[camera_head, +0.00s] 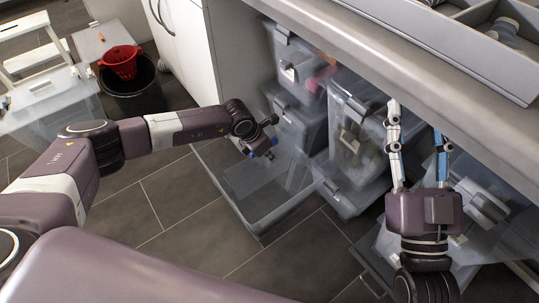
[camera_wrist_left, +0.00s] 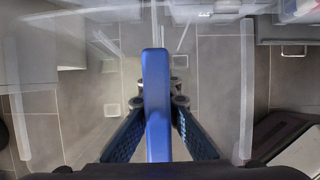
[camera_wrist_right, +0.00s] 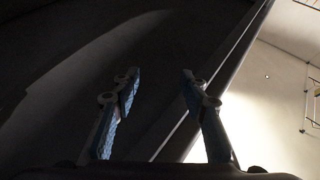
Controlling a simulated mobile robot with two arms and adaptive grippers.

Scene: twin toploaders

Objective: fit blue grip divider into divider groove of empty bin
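The blue grip (camera_wrist_left: 156,90) of the divider stands between the fingers of my left gripper (camera_wrist_left: 157,104), which is shut on it. In the head view my left gripper (camera_head: 262,148) is over the empty bin (camera_head: 287,209), a clear open container on the floor. The bin's pale rim also shows on both sides of the left wrist view (camera_wrist_left: 246,90). The divider's clear panel is hard to make out, and I cannot tell whether it sits in the groove. My right gripper (camera_head: 415,128) is open and empty, with its fingers apart in the right wrist view (camera_wrist_right: 157,82).
Stacked lidded clear bins (camera_head: 300,120) stand behind the empty bin, under the grey worktop (camera_head: 440,75). A white cabinet (camera_head: 185,50) is at the back. A black bucket with a red basket (camera_head: 121,62) stands at upper left. The tiled floor (camera_head: 165,205) in front is free.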

